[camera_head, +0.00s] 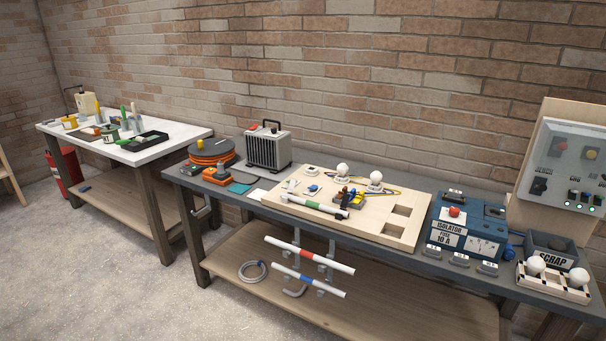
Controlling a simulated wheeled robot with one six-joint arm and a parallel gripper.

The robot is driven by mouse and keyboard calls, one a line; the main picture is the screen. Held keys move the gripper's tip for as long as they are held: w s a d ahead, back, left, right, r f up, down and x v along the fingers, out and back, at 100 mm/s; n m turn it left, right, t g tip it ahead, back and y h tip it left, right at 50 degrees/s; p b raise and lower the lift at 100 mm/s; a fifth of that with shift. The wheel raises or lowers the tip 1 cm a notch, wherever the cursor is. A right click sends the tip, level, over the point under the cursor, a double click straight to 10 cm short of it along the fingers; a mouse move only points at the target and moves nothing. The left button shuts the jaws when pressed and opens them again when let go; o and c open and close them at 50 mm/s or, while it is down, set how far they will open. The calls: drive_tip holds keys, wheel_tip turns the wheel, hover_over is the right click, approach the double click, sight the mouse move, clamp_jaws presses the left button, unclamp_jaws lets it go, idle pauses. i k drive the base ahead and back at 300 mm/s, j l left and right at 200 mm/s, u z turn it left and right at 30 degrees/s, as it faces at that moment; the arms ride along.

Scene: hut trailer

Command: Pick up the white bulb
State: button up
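Several round white bulbs are in view on the dark grey bench. One white bulb (342,170) stands at the back of a light wooden board, and a second white bulb (376,177) stands just right of it. A third white bulb (536,264) and another white bulb (579,276) sit in a pale tray (553,288) at the bench's front right. The bulbs look alike, so I cannot tell which one the task names. My gripper is not in view, and nothing is seen touching the bulbs.
The wooden board (375,224) also bears a green-banded white tube (313,205) and small tools. A blue isolator box (466,228), a scrap bin (551,250) and an upright control panel (571,165) crowd the right. A heater (268,147) stands left.

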sight(536, 264)
drive_tip(key=z, duration=1.55)
drive_tip(key=i+l+u, duration=0.15)
drive_tip(key=i, duration=0.35)
drive_tip(key=i+l+u, duration=0.1)
drive_tip(key=i+l, duration=0.2)
drive_tip(key=i, duration=0.2)
drive_tip(key=i+l+u, duration=0.15)
drive_tip(key=i, duration=0.3)
drive_tip(key=l, duration=0.1)
